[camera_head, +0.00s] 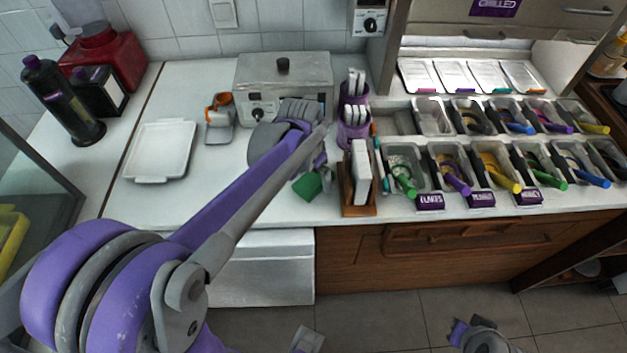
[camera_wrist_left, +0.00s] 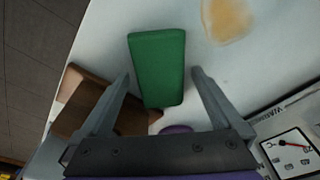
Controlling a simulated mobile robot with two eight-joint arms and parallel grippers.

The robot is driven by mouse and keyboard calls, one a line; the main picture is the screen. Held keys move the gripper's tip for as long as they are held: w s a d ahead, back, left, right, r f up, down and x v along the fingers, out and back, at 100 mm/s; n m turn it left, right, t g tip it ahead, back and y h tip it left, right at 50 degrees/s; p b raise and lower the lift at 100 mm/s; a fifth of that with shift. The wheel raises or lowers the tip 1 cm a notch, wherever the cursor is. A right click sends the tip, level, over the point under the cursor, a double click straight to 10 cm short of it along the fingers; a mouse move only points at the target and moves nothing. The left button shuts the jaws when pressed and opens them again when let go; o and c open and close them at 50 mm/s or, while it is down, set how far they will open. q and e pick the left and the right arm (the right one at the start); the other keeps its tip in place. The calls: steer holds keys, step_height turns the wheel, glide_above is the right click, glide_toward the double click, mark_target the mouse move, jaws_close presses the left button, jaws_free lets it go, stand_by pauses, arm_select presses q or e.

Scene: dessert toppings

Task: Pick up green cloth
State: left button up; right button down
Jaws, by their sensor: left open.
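The green cloth (camera_head: 308,186) lies on the white counter near its front edge, left of the wooden holder. In the left wrist view the cloth (camera_wrist_left: 158,65) is a flat green rectangle, with its near end between my left fingers. My left gripper (camera_wrist_left: 160,75) is open and empty, one finger on each side of the cloth, apart from it. In the head view my left wrist hides much of the left gripper (camera_head: 312,168). A grey and purple part of mine shows at the bottom right of the head view; its fingers cannot be made out.
A wooden holder with white cards (camera_head: 361,178) stands just right of the cloth, with a purple utensil cup (camera_head: 353,130) behind it. A metal warmer (camera_head: 284,72) stands behind. A white tray (camera_head: 158,151) lies left. Topping bins (camera_head: 433,118) fill the right. A tan stain (camera_wrist_left: 228,18) marks the counter.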

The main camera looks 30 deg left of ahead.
mark_target(313, 179)
arm_select(q)
steer(key=shift+c, duration=0.2)
steer(key=c, duration=1.3)
step_height(313, 179, up, 10)
steer(key=shift+r+p, duration=0.1)
steer(key=shift+p, duration=0.4)
steer(key=shift+c, duration=0.2)
steer(key=o, duration=0.8)
steer(key=c, duration=0.5)
